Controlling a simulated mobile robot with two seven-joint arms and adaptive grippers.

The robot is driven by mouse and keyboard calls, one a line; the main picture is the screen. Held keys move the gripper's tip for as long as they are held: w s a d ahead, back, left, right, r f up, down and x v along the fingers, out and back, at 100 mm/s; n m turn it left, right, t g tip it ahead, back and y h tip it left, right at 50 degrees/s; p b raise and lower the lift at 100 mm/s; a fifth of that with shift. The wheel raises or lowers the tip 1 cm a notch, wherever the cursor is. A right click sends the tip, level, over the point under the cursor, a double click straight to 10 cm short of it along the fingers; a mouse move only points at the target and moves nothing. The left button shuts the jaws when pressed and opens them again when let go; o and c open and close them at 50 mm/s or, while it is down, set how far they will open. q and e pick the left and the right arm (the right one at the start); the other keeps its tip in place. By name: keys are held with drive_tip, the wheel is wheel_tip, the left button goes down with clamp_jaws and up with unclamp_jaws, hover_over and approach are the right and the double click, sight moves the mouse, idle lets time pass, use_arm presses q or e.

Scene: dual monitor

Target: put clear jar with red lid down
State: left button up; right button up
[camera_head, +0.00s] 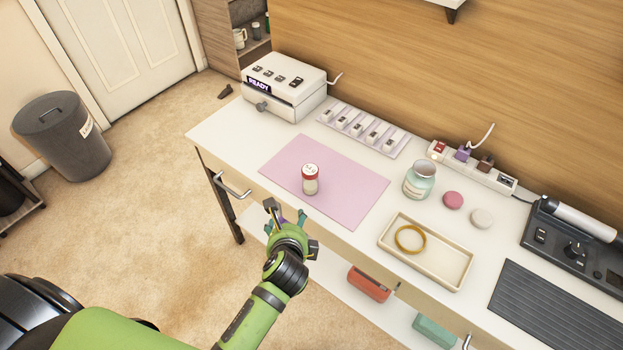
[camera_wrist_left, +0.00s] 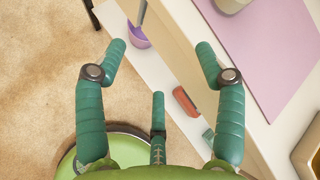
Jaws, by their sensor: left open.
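The clear jar with a red lid (camera_head: 310,184) stands upright on the pink mat (camera_head: 350,194) on the desk. Its label or lid top looks white. In the left wrist view, only the pale lower part of the jar (camera_wrist_left: 232,5) shows at the top edge, on the mat (camera_wrist_left: 262,55). My left gripper (camera_head: 285,212) is open and empty, apart from the jar, near the desk's front edge. Its spread green fingers also show in the left wrist view (camera_wrist_left: 160,50), with nothing between them. My right gripper is not in view.
A beige tray (camera_head: 428,278) with a yellow ring, a teal-tinted jar (camera_head: 420,180), and pink and white round pieces lie right of the mat. A white READY box (camera_head: 285,88) stands behind. Below, a shelf holds a red box (camera_head: 368,284). The mat around the jar is clear.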

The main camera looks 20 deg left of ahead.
sight(306, 181)
use_arm(q)
drive_tip(key=w+r+m+t, duration=0.1)
drive_tip(key=w+r+m, duration=0.1)
drive_tip(key=m, duration=0.1)
drive_tip(key=w+d+r+m+t, duration=0.1)
drive_tip(key=w+r+m, duration=0.1)
drive_tip(key=r+m, duration=0.1)
drive_tip(key=w+d+r+m+t+y+p, duration=0.1)
drive_tip(key=w+r+m, duration=0.1)
drive_tip(key=m, duration=0.1)
drive_tip(key=shift+d+r, duration=0.2)
drive_tip(key=shift+r, duration=0.15)
drive_tip(key=shift+w+m, duration=0.2)
drive_tip(key=shift+m, duration=0.1)
drive_tip(key=x, duration=0.6)
drive_tip(key=shift+w+f+b, duration=0.25)
drive_tip(key=shift+f+b, duration=0.05)
drive_tip(key=shift+r, duration=0.1)
drive_tip(key=c, duration=1.1)
